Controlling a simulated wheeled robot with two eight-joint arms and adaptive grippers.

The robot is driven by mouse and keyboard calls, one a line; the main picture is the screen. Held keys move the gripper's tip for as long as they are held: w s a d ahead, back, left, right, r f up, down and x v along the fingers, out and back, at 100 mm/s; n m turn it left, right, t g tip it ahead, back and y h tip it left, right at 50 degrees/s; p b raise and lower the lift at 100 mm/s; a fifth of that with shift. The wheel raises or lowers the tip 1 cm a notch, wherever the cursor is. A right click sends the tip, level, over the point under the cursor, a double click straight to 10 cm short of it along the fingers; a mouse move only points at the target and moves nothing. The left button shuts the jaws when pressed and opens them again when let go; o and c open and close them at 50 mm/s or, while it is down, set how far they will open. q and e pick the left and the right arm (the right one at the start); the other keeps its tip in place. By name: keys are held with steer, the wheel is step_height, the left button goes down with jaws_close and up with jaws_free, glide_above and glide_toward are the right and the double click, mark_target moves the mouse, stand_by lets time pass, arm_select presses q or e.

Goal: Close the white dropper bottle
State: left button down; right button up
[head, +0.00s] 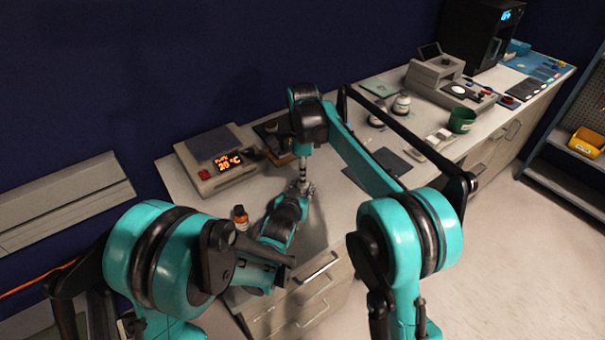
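My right arm reaches over the bench and bends down, and its gripper (303,184) points at the worktop near the front left. My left arm reaches in low from the left, and its end meets the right gripper at about the same spot. Both sets of fingers are small and overlap there, so I cannot tell whether they are open or shut, or whether a bottle is between them. A small white bottle (401,105) stands upright farther back on the bench, apart from both grippers. I cannot tell whether it is the dropper bottle or whether it has its cap on.
An amber bottle (240,218) stands beside my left forearm. A heater with an orange display (220,162) sits at the back left. A dark flat pad (388,163), a green cup (462,121) and a grey instrument (434,72) lie to the right. Drawers line the bench front.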

steer(key=o, duration=0.4)
steer(key=shift+o, duration=0.2)
steer(key=shift+r, duration=0.1)
step_height(320, 180, up, 12)
arm_select(q)
steer(key=c, duration=1)
jaws_free()
steer(key=v, duration=1.2)
